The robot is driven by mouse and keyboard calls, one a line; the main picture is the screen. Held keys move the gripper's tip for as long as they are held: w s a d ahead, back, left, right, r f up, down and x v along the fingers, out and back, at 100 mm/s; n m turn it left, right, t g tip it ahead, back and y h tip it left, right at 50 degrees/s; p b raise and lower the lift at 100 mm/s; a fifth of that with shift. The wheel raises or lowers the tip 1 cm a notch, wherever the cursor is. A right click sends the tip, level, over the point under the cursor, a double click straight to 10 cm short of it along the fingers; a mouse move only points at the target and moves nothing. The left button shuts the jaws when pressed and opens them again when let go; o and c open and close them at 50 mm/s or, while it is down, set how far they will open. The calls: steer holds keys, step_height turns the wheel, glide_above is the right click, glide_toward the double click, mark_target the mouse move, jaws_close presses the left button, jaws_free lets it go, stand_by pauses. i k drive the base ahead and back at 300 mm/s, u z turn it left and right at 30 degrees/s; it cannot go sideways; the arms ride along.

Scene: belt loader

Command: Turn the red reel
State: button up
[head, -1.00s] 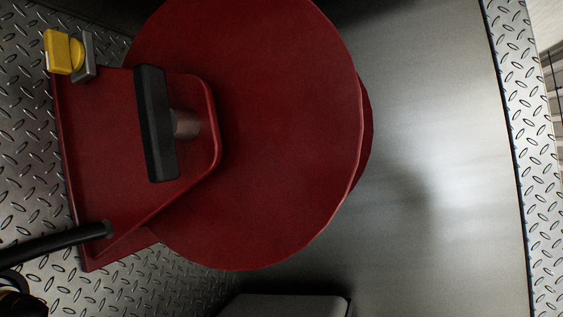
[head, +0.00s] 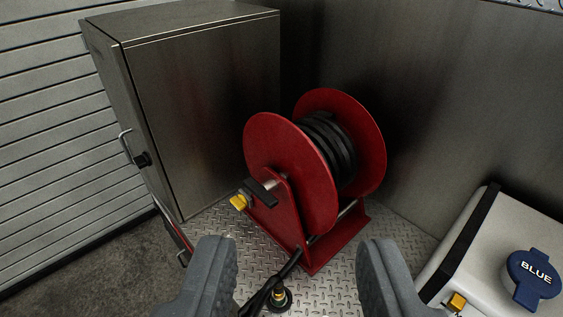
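The red reel (head: 292,163) stands on a red base on the diamond-plate floor, with black hose (head: 331,146) wound between its two discs. A black handle (head: 261,192) sits on the front of its near side bracket, with a yellow knob (head: 238,202) just left of it. My gripper (head: 297,272) is at the bottom of the view, its two grey fingers wide apart with nothing held between them. It is nearer to the camera than the reel and apart from it. The hose runs down from the reel between the fingers.
A metal cabinet (head: 205,95) with a side handle stands behind and left of the reel. A light box (head: 490,262) with a round blue cap marked BLUE (head: 534,275) is at the right. A brass-coloured hose fitting (head: 278,295) is on the floor. Bare diamond plate (head: 335,262) lies in front.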

mark_target(332, 145)
steer(key=k, duration=1.15)
steer(key=u, duration=0.75)
steer(key=i, duration=1.85)
steer(key=z, duration=0.55)
